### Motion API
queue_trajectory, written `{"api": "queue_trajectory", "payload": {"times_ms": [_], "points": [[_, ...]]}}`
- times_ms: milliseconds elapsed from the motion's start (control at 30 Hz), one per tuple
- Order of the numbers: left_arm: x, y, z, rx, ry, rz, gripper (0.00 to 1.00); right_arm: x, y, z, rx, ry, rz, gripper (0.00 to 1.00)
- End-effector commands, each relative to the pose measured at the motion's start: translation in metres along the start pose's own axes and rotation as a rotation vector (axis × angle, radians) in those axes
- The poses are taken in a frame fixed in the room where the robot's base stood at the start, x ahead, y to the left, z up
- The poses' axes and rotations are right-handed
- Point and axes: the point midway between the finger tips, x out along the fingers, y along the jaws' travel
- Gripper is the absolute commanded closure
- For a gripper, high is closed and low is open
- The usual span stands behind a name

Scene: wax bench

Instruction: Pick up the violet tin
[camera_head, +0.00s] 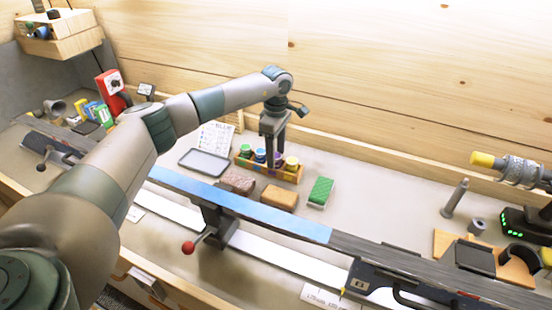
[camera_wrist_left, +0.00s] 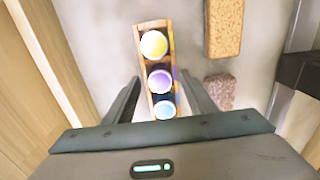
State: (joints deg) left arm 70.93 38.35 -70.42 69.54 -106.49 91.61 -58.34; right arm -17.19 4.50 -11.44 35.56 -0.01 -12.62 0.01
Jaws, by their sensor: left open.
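The violet tin (camera_wrist_left: 160,80) sits in a small wooden rack (camera_wrist_left: 139,36), between a yellow tin (camera_wrist_left: 154,44) and a blue tin (camera_wrist_left: 165,108). In the head view, the violet tin (camera_head: 278,161) is partly hidden behind a finger of my left gripper (camera_head: 273,150). That gripper is open and empty, pointing down above the rack (camera_head: 268,172). In the left wrist view, its fingers (camera_wrist_left: 160,96) are on either side of the row of tins. I cannot tell how far the fingertips are above the tins. My right gripper is not in view.
Another tin (camera_head: 245,150) stands at the rack's left end. A grey tray (camera_head: 204,162) lies left of the rack. A brown block (camera_head: 238,183), a tan block (camera_head: 279,197) and a green block (camera_head: 320,191) lie in front. A long rail (camera_head: 290,222) crosses nearer me.

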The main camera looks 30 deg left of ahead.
Motion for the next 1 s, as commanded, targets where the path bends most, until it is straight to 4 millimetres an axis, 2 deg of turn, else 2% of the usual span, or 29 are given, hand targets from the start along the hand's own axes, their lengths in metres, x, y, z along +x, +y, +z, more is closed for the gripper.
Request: {"api": "queue_trajectory", "payload": {"times_ms": [500, 700, 1000], "points": [[0.0022, 0.0001, -0.0001, 0.0, 0.0, 0.0, 0.49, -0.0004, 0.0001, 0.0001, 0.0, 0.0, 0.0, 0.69], [0.0022, 0.0001, -0.0001, 0.0, 0.0, 0.0, 0.93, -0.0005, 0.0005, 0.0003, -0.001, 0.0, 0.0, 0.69], [0.0013, 0.0003, -0.0001, 0.0, 0.0, 0.001, 0.94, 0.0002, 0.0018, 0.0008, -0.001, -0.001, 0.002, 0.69]]}}
